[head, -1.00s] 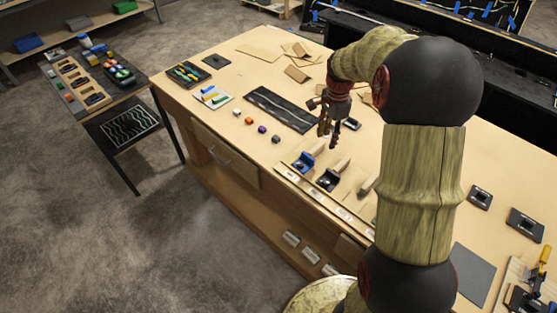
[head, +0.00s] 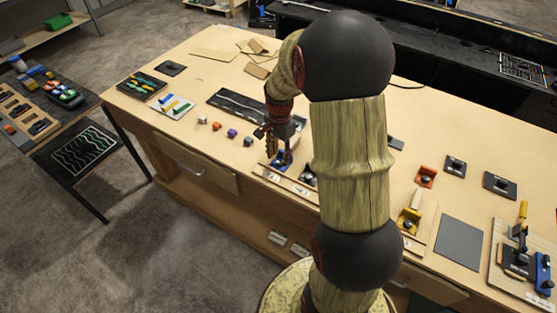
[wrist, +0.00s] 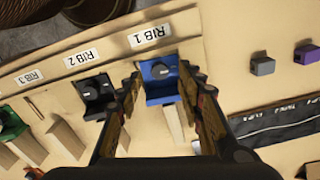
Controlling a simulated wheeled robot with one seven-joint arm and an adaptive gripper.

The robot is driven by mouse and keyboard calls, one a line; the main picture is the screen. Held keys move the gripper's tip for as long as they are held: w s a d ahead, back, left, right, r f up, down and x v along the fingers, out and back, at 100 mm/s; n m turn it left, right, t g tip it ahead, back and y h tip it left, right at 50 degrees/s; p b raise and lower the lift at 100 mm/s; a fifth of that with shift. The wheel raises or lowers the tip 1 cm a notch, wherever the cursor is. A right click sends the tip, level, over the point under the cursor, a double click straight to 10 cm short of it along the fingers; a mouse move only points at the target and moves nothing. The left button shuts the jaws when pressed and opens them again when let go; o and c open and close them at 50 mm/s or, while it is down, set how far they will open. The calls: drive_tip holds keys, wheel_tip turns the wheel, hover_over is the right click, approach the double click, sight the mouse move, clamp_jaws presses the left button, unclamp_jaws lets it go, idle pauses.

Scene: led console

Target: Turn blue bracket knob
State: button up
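In the head view the blue bracket (head: 265,163) shows low beside my fingers, partly hidden. My gripper (wrist: 163,74) is open, with one finger on each side of the bracket in the wrist view. Nothing is held. I cannot tell whether a finger touches the bracket or knob. In the head view my gripper (head: 279,150) hangs down over the front edge of the bench.
A black bracket (wrist: 96,92) stands close left at RIB 2, and a green bracket (wrist: 12,127) at RIB 3. Wooden ribs stick out behind them. Small cubes, including a purple one (head: 232,133), lie left of my gripper. A dark panel (head: 240,105) lies behind.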

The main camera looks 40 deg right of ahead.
sight(279, 164)
drive_tip(key=shift+f, duration=1.25)
drive_tip(key=shift+c, duration=0.9)
drive_tip(key=c, duration=0.7)
clamp_jaws()
